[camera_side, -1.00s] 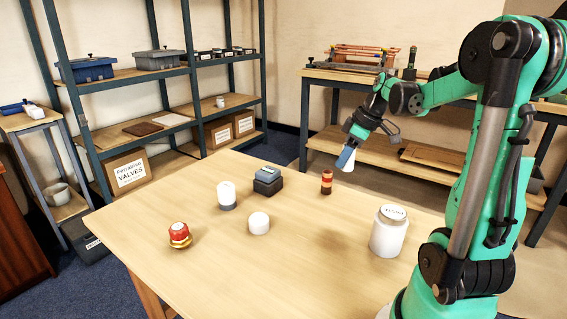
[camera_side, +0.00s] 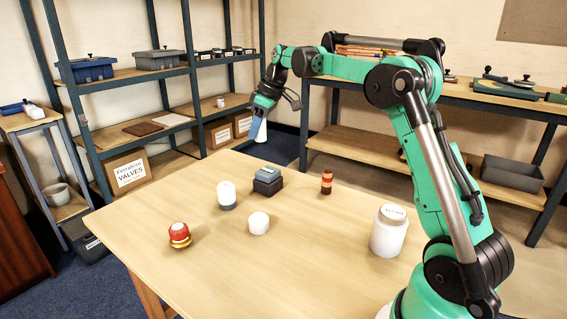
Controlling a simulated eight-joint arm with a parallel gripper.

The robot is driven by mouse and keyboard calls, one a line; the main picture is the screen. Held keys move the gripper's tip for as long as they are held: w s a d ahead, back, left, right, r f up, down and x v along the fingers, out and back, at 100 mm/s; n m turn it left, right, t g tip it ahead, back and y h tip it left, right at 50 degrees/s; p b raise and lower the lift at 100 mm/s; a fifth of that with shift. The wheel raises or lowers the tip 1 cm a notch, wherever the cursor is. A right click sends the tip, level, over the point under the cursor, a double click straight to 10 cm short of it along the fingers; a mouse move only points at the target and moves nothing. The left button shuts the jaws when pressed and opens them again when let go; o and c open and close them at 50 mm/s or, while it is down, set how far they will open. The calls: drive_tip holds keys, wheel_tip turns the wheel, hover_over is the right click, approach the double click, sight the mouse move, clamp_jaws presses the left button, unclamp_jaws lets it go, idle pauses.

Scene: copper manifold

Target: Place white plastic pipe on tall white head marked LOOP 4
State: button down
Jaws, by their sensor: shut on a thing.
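My gripper (camera_side: 257,126) is raised above the table's far edge, toward the shelves, with its blue jaws pointing down. It is shut on a white piece, the white plastic pipe (camera_side: 262,134), which shows just below the jaws, apart from the table. Several white things stand upright on the table: a white one on a dark grey base (camera_side: 226,193), a short plain white one (camera_side: 259,223), and a large white jar-like one (camera_side: 388,233) with a marking on its top. The marking is too small to read, so I cannot tell which is LOOP 4.
A dark box with a blue-grey top (camera_side: 267,180) and a red and black striped piece (camera_side: 326,182) stand toward the back. The table's (camera_side: 300,270) front middle is clear. Shelves stand behind.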

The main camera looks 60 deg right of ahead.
hover_over(218, 184)
drive_tip(key=s, duration=0.1)
wheel_tip(218, 184, down, 3)
drive_tip(key=f, duration=0.3)
drive_tip(key=shift+d+f+n, duration=0.25)
drive_tip(key=shift+f+n, duration=0.05)
drive_tip(key=shift+s+f, duration=0.1)
drive_tip(key=shift+f, duration=2.05)
drive_tip(key=shift+f, duration=0.15)
drive_tip(key=c, duration=0.5)
unclamp_jaws()
drive_tip(key=shift+c, duration=0.2)
